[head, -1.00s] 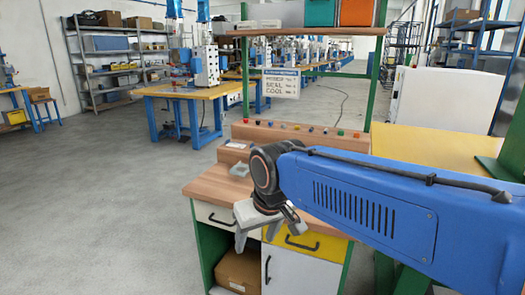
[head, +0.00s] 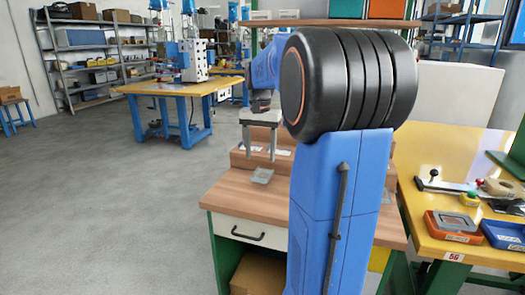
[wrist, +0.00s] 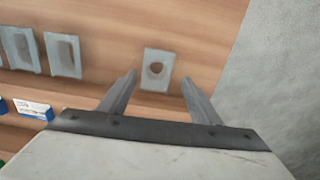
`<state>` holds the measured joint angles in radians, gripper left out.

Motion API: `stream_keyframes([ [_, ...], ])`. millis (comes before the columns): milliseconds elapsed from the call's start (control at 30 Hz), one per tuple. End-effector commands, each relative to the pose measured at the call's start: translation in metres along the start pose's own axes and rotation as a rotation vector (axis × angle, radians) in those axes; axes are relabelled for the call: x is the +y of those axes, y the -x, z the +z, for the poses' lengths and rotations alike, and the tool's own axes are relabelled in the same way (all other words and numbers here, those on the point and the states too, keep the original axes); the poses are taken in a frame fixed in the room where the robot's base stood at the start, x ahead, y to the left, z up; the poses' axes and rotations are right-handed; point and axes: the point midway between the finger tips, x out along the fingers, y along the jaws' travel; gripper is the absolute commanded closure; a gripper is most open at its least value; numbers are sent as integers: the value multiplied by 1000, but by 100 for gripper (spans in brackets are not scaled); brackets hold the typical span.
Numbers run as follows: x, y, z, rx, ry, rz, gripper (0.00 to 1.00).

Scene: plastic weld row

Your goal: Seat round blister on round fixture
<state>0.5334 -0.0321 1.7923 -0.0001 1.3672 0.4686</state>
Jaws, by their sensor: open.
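A flat grey piece with a dark round recess, which looks like the round blister (wrist: 150,84), lies on the wooden bench top. It also shows in the head view (head: 262,176), near the bench's left edge. My gripper (head: 260,157) is above it with its fingers pointing down. In the wrist view my gripper (wrist: 158,78) is open and empty. Its fingers appear on either side of the round piece, and I see no contact. I cannot make out which thing is the round fixture. My arm hides much of the bench in the head view.
Two grey pieces with elongated recesses (wrist: 63,55) (wrist: 20,50) lie left of the round one. A yellow table (head: 440,150) at right holds an orange tray (head: 433,222), a blue tray (head: 490,238) and small tools. Open floor (head: 100,220) lies at left.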

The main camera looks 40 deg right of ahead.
Motion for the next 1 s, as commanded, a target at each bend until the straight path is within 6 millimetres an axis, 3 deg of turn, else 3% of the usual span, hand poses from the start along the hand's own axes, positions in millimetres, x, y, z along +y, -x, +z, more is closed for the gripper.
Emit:
stream_keyframes([
  [200,4,-4,-16,-13,-38,7,42],
  [700,4,-54,-14,-13,-37,7,42],
  [1000,4,-70,-14,-13,-37,7,42],
])
